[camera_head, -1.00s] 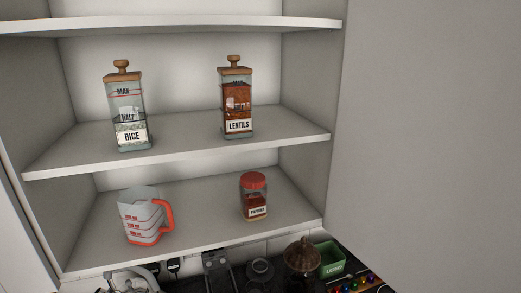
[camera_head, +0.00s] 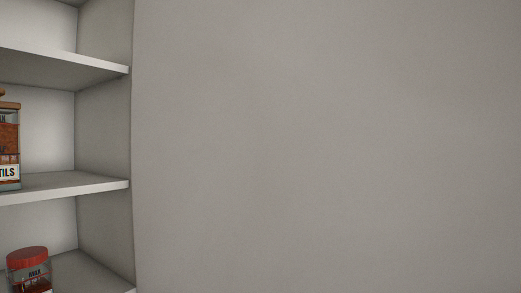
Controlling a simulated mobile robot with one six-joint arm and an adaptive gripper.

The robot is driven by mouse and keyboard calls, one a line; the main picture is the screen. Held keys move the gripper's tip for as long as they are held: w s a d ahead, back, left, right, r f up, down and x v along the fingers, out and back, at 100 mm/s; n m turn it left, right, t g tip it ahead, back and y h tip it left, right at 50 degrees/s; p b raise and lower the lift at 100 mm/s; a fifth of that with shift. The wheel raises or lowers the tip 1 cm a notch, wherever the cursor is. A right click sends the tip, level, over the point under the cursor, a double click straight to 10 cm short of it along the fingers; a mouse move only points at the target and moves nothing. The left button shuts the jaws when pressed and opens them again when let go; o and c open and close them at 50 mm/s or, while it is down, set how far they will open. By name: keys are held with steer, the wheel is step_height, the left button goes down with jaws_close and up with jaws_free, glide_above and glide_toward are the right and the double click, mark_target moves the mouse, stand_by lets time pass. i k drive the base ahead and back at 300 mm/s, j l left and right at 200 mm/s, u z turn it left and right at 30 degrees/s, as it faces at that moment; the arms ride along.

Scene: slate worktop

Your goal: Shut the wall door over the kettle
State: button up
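The wall door (camera_head: 325,145) stands open. Its plain grey face fills the middle and right of the head view, and no handle shows on it. Its left edge meets the right side of the open wall cupboard (camera_head: 105,130). The door's other edges lie outside the picture. The kettle is not in view. My gripper is not in view.
A lentils jar (camera_head: 9,146) with a wooden lid stands on the middle shelf (camera_head: 75,187), cut off by the left edge. A red-lidded jar (camera_head: 28,268) stands on the lower shelf (camera_head: 95,276). The worktop is out of view.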

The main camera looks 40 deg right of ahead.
mark_target(277, 145)
steer(key=k+j+u, duration=0.2)
steer(key=k, duration=0.4)
steer(key=k+u, duration=0.15)
steer(key=k, duration=0.45)
steer(key=l+u, duration=0.65)
steer(key=u, duration=0.15)
steer(key=l+u, duration=0.4)
steer(key=k+l, duration=0.1)
steer(key=l, duration=0.25)
steer(key=k+l, duration=0.15)
steer(key=l, duration=0.2)
steer(key=k+l, duration=0.1)
steer(key=l, duration=0.25)
steer(key=k+l, duration=0.15)
steer(key=l, duration=0.2)
steer(key=k+l, duration=0.1)
steer(key=l, duration=0.25)
steer(key=k+l, duration=0.15)
steer(key=l, duration=0.2)
steer(key=k+j+z, duration=0.1)
steer(key=z, duration=0.25)
